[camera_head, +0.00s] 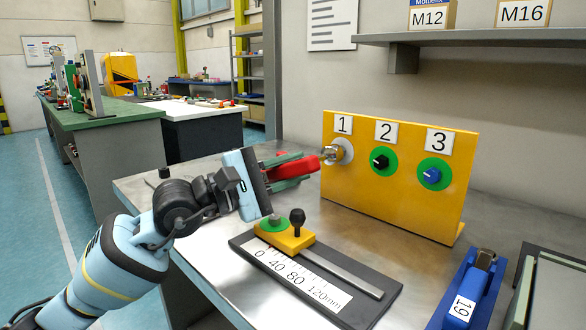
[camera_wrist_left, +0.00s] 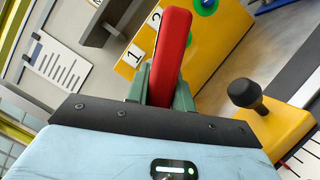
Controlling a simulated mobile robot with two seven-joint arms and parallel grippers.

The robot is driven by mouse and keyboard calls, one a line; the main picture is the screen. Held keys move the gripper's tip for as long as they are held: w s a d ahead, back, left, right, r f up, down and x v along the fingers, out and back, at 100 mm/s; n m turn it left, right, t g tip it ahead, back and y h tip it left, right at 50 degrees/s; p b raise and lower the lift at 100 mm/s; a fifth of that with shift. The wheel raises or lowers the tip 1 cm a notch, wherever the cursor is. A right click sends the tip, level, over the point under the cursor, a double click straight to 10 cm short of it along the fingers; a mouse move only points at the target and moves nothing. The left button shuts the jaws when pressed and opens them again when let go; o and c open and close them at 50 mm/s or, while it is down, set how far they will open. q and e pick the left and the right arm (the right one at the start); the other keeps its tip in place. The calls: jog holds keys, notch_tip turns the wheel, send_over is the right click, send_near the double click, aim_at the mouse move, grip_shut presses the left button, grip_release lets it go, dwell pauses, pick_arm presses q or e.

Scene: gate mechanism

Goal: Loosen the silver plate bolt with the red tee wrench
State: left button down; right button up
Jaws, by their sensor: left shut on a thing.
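My left gripper (camera_head: 290,171) comes in from the left and is shut on the red tee wrench (camera_head: 307,167), its green fingers on either side of the red handle. The wrench points at the yellow panel (camera_head: 400,190), at the place marked 1. There a silver round plate (camera_head: 346,150) shows, with a metal piece in front of it at the wrench's end. I cannot tell whether the wrench sits on the bolt or stops just short of it. In the left wrist view the red wrench (camera_wrist_left: 172,55) hides the silver plate. My right gripper is not in view.
A black knob (camera_head: 380,162) and a blue knob (camera_head: 431,175) are on the panel at 2 and 3. Below my gripper lies a millimetre scale (camera_head: 292,276) with a yellow slider (camera_head: 284,236) and black knob. A blue holder marked 19 (camera_head: 466,290) stands at right.

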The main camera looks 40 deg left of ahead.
pick_arm(q)
jog(key=shift+s, duration=0.1)
jog(key=shift+s+a+b, duration=0.15)
jog(key=shift+s+b, duration=0.4)
jog(key=shift+s, duration=1.85)
jog(key=shift+s+r, duration=0.1)
jog(key=s+r+p, duration=0.2)
jog(key=s+r, duration=0.2)
jog(key=s, duration=0.3)
jog(key=shift+a+r, duration=0.3)
jog(key=shift+r, duration=0.1)
jog(key=shift+w, duration=0.1)
